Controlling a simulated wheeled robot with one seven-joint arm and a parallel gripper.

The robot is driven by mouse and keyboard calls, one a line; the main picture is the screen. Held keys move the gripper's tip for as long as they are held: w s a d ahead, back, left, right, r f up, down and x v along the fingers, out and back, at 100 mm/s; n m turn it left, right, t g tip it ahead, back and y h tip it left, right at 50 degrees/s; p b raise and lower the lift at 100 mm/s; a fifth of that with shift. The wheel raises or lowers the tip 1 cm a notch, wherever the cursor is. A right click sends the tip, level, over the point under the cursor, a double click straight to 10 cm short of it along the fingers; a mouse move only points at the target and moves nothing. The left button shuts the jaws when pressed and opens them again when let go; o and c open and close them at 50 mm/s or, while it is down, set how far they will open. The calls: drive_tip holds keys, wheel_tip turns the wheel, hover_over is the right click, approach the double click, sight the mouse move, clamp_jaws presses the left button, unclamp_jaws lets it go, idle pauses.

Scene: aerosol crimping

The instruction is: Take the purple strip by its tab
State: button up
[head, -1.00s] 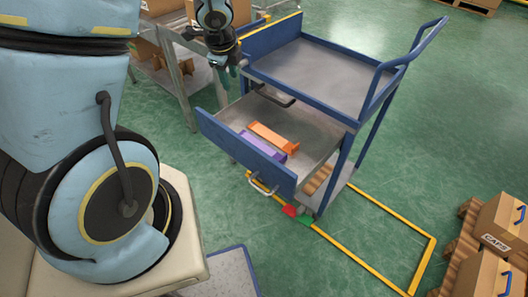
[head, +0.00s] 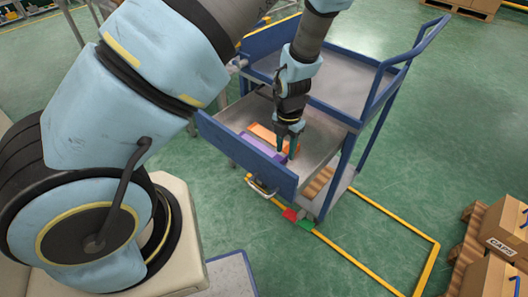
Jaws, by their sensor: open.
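The purple strip (head: 258,150) lies in the open drawer (head: 318,148) of the blue cart, beside the drawer's front panel. Its right end, with the tab, is partly hidden by my gripper. My gripper (head: 291,156) points down into the drawer at the right end of the purple strip. Its fingers are open, and I cannot tell whether they touch the strip. An orange strip (head: 262,133) lies just behind the purple one, and its right part is hidden behind my gripper.
The drawer's blue front panel (head: 245,157) stands close in front of the strips. The cart's top tray (head: 345,80) is above and behind, with a raised blue handle (head: 402,65) at right. Cardboard boxes (head: 500,240) stand at lower right. The drawer's right part is empty.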

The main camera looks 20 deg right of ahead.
sight(283, 159)
drive_tip(key=f, duration=0.5)
drive_tip(key=shift+w+a+f, duration=0.25)
drive_tip(key=shift+f, duration=0.05)
clamp_jaws()
idle(0.4)
